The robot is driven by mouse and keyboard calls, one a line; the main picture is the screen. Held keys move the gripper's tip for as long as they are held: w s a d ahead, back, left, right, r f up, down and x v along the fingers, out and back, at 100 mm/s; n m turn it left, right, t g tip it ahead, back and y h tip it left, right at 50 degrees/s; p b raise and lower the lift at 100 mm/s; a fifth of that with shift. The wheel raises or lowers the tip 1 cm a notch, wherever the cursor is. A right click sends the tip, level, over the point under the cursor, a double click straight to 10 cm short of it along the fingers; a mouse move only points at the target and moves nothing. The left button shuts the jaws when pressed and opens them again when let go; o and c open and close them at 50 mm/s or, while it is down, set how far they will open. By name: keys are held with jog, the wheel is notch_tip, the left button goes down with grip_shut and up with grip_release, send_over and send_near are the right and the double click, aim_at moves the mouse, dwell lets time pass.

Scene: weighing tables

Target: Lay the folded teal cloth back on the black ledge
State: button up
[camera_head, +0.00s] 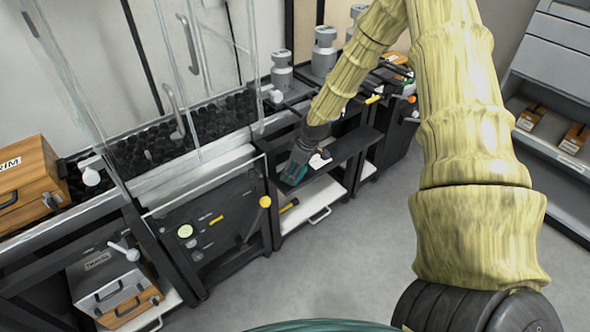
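The teal cloth (293,176) shows as a small dark teal patch at the left end of the black ledge (345,146). My arm reaches down from the top right, and my dark gripper (298,162) is right at the cloth, over the ledge's left part. The gripper hides part of the cloth. The fingers are too small and dark to tell whether they are shut on it or only beside it. I cannot tell whether the cloth touches the ledge. A small white piece (320,160) shows just right of the gripper.
A clear-panelled case holding black lumps (160,140) stands left of the ledge. Grey metal weights (282,70) stand behind it. A white shelf (312,205) lies below the ledge. Wooden boxes (25,180) are at far left. Grey shelving (560,60) stands right, with open floor (340,270) in front.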

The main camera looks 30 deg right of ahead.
aim_at(301, 174)
jog(key=o, duration=0.4)
jog(key=shift+p+v, duration=0.4)
jog(key=shift+v, duration=3.3)
jog(key=s+a+f+m+g+p, duration=0.1)
jog(key=s+a+f+m+p, duration=0.2)
jog(key=s+a, duration=0.5)
jog(key=s+a+f+p, duration=0.4)
jog(key=s+a+f, duration=0.1)
jog(key=s+a, duration=0.25)
jog(key=s+a+m+p, duration=0.1)
jog(key=s+a, duration=0.1)
jog(key=s, duration=0.5)
jog(key=s+a+m+g+h+p, duration=0.1)
jog(key=s+a+p, duration=0.1)
jog(key=s, duration=0.5)
jog(key=s+a+g+p, duration=0.1)
jog(key=s+a, duration=0.1)
jog(key=s, duration=0.5)
jog(key=shift+s+a+f+m+p, duration=0.2)
jog(key=shift+a+f+m+p, duration=0.1)
jog(key=shift+a+m+p, duration=0.1)
